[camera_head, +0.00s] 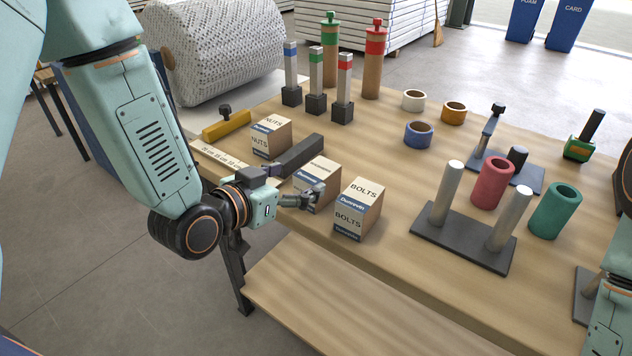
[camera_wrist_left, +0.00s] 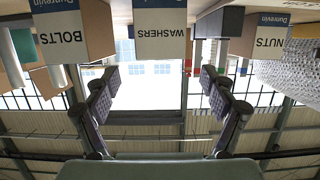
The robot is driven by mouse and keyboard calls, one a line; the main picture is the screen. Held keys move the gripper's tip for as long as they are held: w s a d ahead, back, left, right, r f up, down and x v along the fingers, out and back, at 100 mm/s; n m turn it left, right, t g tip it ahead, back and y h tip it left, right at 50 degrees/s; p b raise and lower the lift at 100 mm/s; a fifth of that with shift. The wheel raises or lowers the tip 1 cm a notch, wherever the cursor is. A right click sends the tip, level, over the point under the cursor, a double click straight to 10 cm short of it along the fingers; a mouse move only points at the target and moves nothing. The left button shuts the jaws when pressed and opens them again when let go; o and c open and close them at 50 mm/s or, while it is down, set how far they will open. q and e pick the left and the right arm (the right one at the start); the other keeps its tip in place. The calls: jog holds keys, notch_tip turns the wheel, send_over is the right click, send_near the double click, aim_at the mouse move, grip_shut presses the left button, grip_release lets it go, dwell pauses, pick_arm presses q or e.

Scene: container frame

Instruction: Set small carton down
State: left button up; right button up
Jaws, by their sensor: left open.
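Three small cartons stand upright on the wooden table. The middle carton (camera_head: 319,169) reads WASHERS in the left wrist view (camera_wrist_left: 160,20), where the picture is upside down. The BOLTS carton (camera_head: 357,206) stands to its right and the NUTS carton (camera_head: 271,136) farther back to its left. My left gripper (camera_head: 314,195) is open at the near side of the washers carton, partly covering its lower front. In the left wrist view its two fingers (camera_wrist_left: 158,80) are spread with nothing held between them, and the washers carton stands beyond the tips. My right gripper is out of view.
A dark grey bar (camera_head: 300,153) lies behind the washers carton. A two-post stand (camera_head: 462,238) is right of the bolts carton, with red (camera_head: 491,182) and green (camera_head: 555,210) cylinders nearby. Tape rolls (camera_head: 418,134) lie farther back. The table's near edge is below the gripper.

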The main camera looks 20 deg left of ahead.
aim_at(319, 169)
pick_arm(q)
jog(key=shift+w+f, duration=0.25)
jog(key=shift+w, duration=0.15)
jog(key=x, duration=0.3)
jog(key=b+x, duration=0.1)
jog(key=x, duration=0.2)
jog(key=shift+w+d+f, duration=0.15)
jog(key=shift+w+f, duration=0.05)
jog(key=shift+f, duration=0.15)
jog(key=shift+w+d, duration=0.1)
jog(key=shift+d, duration=0.1)
